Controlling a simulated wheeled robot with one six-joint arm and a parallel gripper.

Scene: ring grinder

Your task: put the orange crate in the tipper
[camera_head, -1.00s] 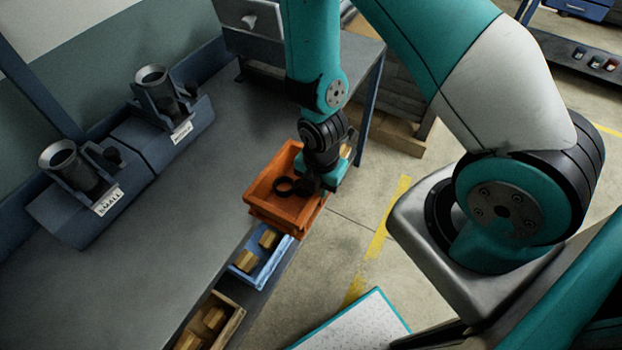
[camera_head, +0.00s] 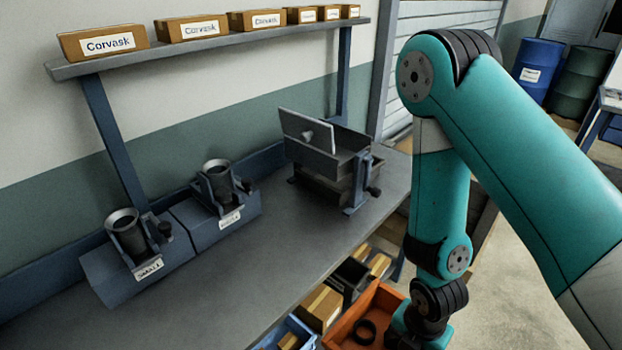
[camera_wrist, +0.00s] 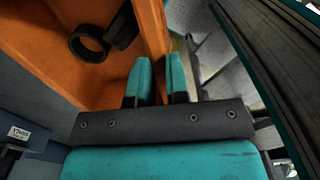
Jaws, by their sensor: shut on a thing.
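The orange crate (camera_head: 385,303) is low at the bottom of the head view, at the front edge of the bench, and partly cut off by the frame. It holds dark rings; two show in the wrist view inside the crate (camera_wrist: 95,85). My gripper (camera_wrist: 160,70) is shut on the crate's wall, one finger on each side of it. In the head view my gripper (camera_head: 420,330) is at the crate's right side, fingertips hidden. A grey metal machine with an upright plate and side knob, apparently the tipper (camera_head: 350,160), stands on the bench, further back and apart from the crate.
Two small grinder-like units (camera_head: 135,250) stand on the bench left of the tipper. A shelf (camera_head: 220,45) with several Corvask boxes runs above. A blue crate (camera_head: 290,333) and cardboard boxes (camera_head: 320,308) sit beside the orange crate. The middle bench top is clear.

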